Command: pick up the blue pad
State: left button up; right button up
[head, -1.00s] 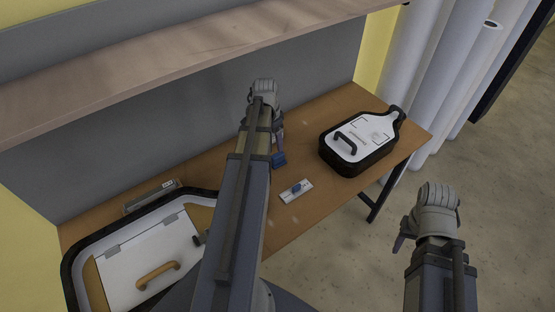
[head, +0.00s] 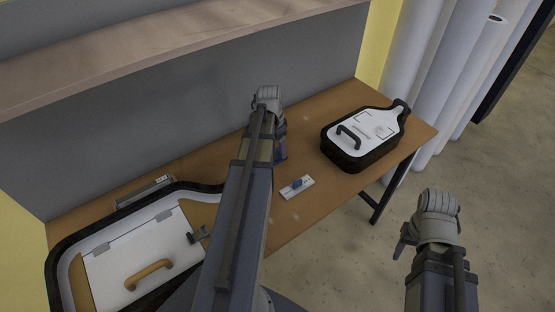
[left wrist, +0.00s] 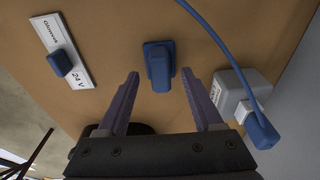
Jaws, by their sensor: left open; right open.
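The blue pad appears to be the small dark-blue block (left wrist: 159,65) on the wooden tabletop in the left wrist view. My left gripper (left wrist: 160,78) is open, with its two purple fingers apart and the block between and just beyond their tips. No contact is visible, and the height gap is hard to judge. In the head view the left gripper (head: 281,148) is over the middle of the table, and its finger mostly hides the block. My right gripper (head: 405,240) is open and empty, off the table's right side.
A white plate with a blue switch (head: 297,186) lies nearby, marked 24 V in the left wrist view. A grey box (left wrist: 232,95) with a blue cable and plug (left wrist: 262,131) sits close to the right finger.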

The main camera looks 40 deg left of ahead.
pick_arm(q)
jog(key=shift+w+f+b, duration=0.1)
jog(key=shift+f+b, duration=0.4)
jog(key=shift+f, duration=0.45)
jog(key=shift+r, duration=0.1)
jog(key=shift+c, duration=0.2)
grip_shut()
